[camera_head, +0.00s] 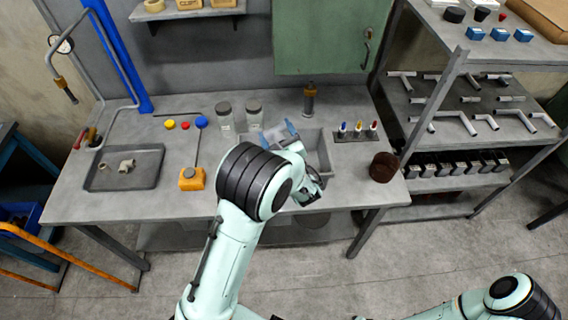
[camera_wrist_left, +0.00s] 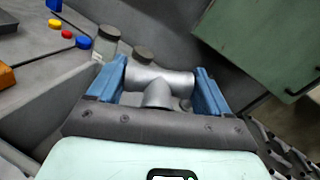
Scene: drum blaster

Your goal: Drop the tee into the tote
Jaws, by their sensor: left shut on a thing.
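In the left wrist view the left gripper (camera_wrist_left: 158,90) is shut on the tee (camera_wrist_left: 158,84), a smooth grey T-shaped pipe fitting. Its straight run spans between the two blue fingers and its branch points toward the palm. The tote (camera_head: 323,152) is a grey open box on the bench, partly hidden behind my left wrist and gripper. I cannot tell how high the tee is above it. My right gripper is outside the views.
A shallow tray (camera_head: 148,166) with fittings lies at the bench's left. Two lidded jars (camera_head: 225,118) and a brown-topped bottle (camera_head: 309,101) stand behind. A marker rack (camera_head: 356,136) and a dark brown cup (camera_head: 383,167) are on the right. A green cabinet (camera_head: 322,38) hangs above.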

